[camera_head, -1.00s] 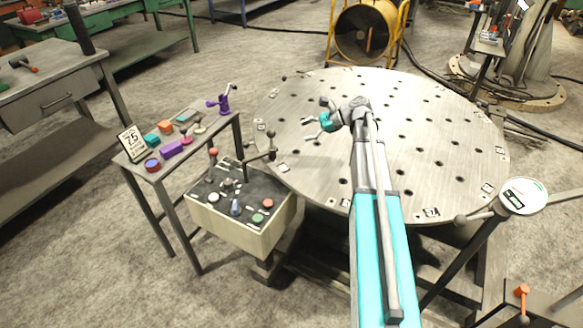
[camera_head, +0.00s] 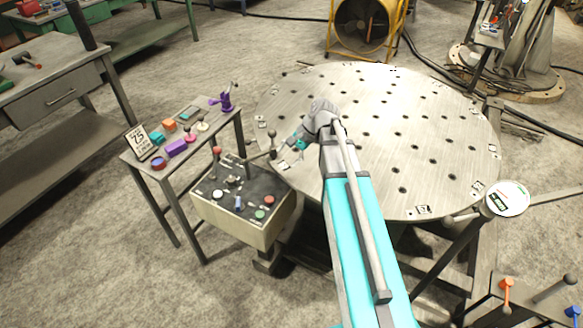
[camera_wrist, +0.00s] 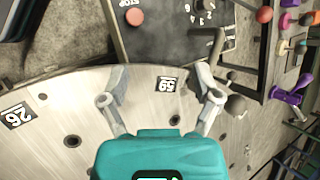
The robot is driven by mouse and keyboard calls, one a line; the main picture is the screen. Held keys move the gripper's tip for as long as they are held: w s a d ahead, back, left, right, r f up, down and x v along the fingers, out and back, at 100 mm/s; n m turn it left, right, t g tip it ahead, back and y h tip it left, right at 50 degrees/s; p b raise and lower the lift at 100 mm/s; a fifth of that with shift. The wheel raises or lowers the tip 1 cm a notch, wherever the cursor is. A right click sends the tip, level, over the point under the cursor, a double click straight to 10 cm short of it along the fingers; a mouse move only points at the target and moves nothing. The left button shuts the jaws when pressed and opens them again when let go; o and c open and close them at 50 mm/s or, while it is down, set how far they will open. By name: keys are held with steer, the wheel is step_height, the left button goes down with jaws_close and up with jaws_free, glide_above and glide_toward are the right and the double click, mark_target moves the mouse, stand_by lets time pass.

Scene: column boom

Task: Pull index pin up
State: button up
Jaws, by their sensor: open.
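A dark ball-knobbed pin or handle (camera_head: 272,134) stands at the left rim of the round indexing table (camera_head: 400,150), beside the control box. I cannot tell for sure that it is the index pin. A grey ball knob (camera_wrist: 236,104) shows in the wrist view just right of my right finger, apart from it. My gripper (camera_head: 294,145) is teal and grey, over the left rim of the table, a little right of the knobbed handle. In the wrist view my gripper (camera_wrist: 160,76) has its fingers spread, with only the table rim and a "59" plate (camera_wrist: 167,84) showing between them.
The control box (camera_head: 240,205) with several buttons and levers stands below the table's left rim. A red stop button (camera_wrist: 134,16) shows in the wrist view. A narrow side table (camera_head: 150,172) with coloured parts is left of it. A round white dial (camera_head: 507,198) stands at right.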

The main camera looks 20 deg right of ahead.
steer(key=s+a+r+n+h+p, duration=0.2)
steer(key=s+r+n+h+p, duration=0.3)
steer(key=s+n, duration=0.5)
steer(key=shift+s+a+g+h+p, duration=0.2)
steer(key=shift+s+g+h+p, duration=0.2)
steer(key=shift+s+h+p, duration=0.75)
steer(key=shift+w+f, duration=0.1)
steer(key=shift+w, duration=0.05)
stand_by(0.8)
